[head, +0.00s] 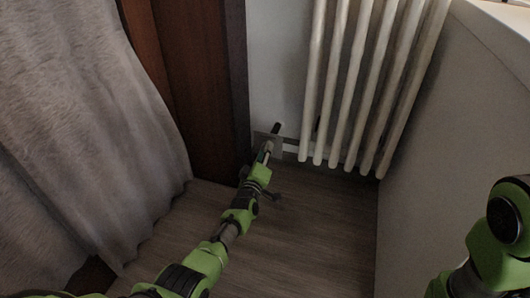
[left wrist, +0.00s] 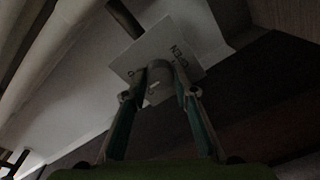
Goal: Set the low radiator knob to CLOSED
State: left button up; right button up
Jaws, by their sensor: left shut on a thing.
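The low radiator knob (left wrist: 158,88) is a small grey round piece with a pale mark, in front of a light square plate (left wrist: 165,42). Dark letters on the plate look like part of "OPEN"; the other lettering is hidden or too dim to read. My left gripper (left wrist: 161,80) has one finger on each side of the knob and is shut on it. In the head view my left gripper (head: 266,150) is at the plate (head: 262,139), by the lower left of the radiator (head: 362,85). It hides the knob there. My right gripper is out of view.
A grey curtain (head: 80,130) hangs at the left, beside a dark wooden panel (head: 205,80). A plain wall (head: 440,150) stands at the right. The wooden floor (head: 320,235) is clear. A dark pipe (left wrist: 124,18) rises behind the plate.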

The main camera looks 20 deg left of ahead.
pick_arm(q)
jog(key=o, duration=1.1)
jog(key=shift+d, duration=0.1)
notch_tip(320, 180, up, 10)
